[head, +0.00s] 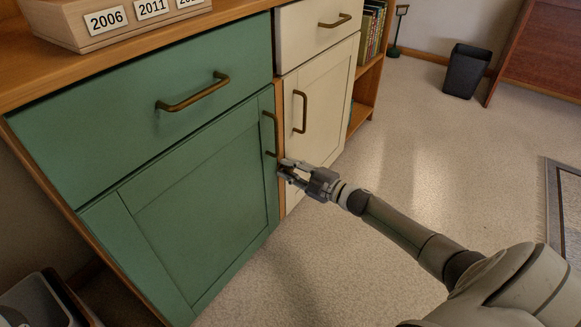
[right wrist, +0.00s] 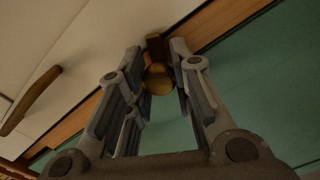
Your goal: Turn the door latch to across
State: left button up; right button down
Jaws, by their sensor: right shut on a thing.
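The green cabinet door (head: 200,225) is closed, with a brass bar handle (head: 270,133) near its right edge. My right gripper (head: 285,169) is at that edge, just below the handle, and hides the latch in the head view. In the right wrist view, the brass latch (right wrist: 158,79), with a rounded end, lies between the two fingers of my right gripper (right wrist: 156,58). The fingers are closed on it. It lies by the wood strip (right wrist: 215,25) beside the green door; its exact angle is hard to tell. My left gripper is not in view.
A green drawer (head: 150,105) is above the door. A cream door (head: 318,110) with a brass handle (head: 299,112) stands right beside it. A dark bin (head: 466,71) and a rug (head: 565,210) are farther right. The floor (head: 430,150) between is clear.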

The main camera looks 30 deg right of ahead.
jog(key=n, duration=0.4)
jog(key=shift+a+f, duration=0.1)
jog(key=shift+f, duration=0.05)
jog(key=shift+n, duration=0.8)
jog(key=c, duration=1.3)
grip_release()
jog(key=shift+o, duration=0.2)
jog(key=v, duration=1.2)
